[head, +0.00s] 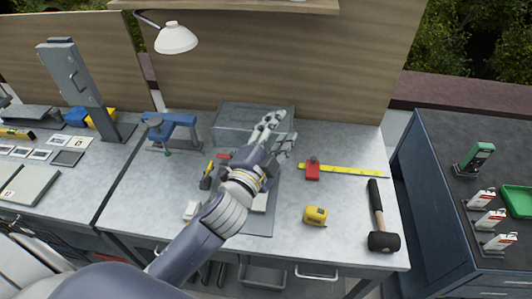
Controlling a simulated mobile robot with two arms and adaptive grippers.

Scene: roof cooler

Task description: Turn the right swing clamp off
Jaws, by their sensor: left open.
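My left gripper (279,132) reaches in from the lower left over the middle of the grey workbench (340,225). It is open, and its fingers point up and away toward the back edge. They overlap a translucent grey box or plate (232,122) at the back of the bench. I cannot make out a right swing clamp for certain; my gripper and arm hide part of the bench. A grey mat (288,205) lies partly under my wrist. My right gripper is not in view.
A red block with a yellow rule (347,170), a yellow tape measure (315,215) and a mallet (380,225) lie right of my arm. A blue vise-like tool (180,122) stands left. Several red-and-white devices (482,198) sit on the dark right cabinet. A lamp (175,40) hangs back left.

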